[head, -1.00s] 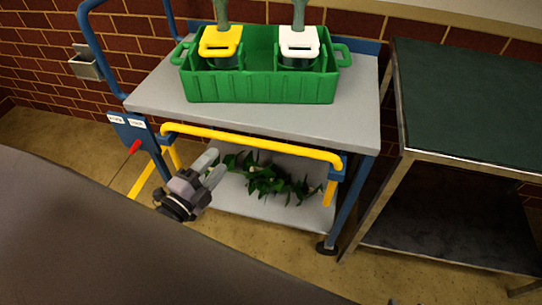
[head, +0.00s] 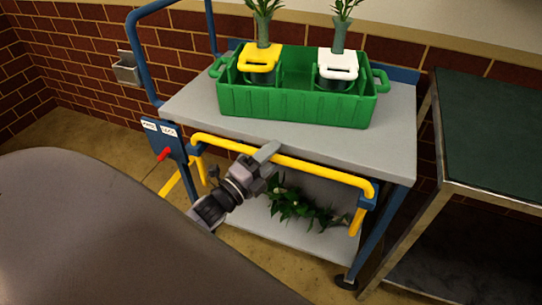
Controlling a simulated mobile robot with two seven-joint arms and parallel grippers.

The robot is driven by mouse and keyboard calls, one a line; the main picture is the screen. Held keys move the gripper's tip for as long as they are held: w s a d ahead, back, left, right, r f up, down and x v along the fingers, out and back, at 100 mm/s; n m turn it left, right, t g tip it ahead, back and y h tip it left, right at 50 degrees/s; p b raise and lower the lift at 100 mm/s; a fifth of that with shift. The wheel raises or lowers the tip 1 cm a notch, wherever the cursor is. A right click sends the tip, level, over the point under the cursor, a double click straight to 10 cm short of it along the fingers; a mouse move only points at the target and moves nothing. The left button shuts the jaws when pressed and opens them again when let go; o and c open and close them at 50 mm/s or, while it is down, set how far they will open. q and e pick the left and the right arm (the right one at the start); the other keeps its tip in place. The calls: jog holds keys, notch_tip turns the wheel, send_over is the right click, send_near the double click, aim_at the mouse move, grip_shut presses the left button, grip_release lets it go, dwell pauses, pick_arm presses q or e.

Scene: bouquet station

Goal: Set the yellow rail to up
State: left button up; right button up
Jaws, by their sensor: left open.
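The yellow rail (head: 310,168) runs along the front of the blue-framed cart, a little below its grey top. Its ends bend down at blue brackets on the cart's sides. My left gripper (head: 270,166) is open at the rail's middle. One finger overlaps the rail in the picture and the other shows below it. I cannot tell whether either touches the rail. My right gripper is not in view. A red lever (head: 163,154) sticks out from a blue plate with two white labels (head: 160,129) at the cart's left; their text is too small to read.
A green crate (head: 295,104) on the cart top holds vases with a yellow collar (head: 260,58) and a white collar (head: 338,64). Leafy stems (head: 300,205) lie on the lower shelf. A dark green-topped table (head: 495,135) stands at the right.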

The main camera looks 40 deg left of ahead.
pick_arm(q)
jog(key=shift+c, duration=0.3)
grip_shut()
notch_tip(320, 180, up, 14)
jog(key=p, duration=1.1)
jog(key=shift+w+p, duration=0.15)
jog(key=shift+p, duration=0.2)
jog(key=shift+o, duration=0.3)
grip_release()
jog(key=shift+f, duration=0.1)
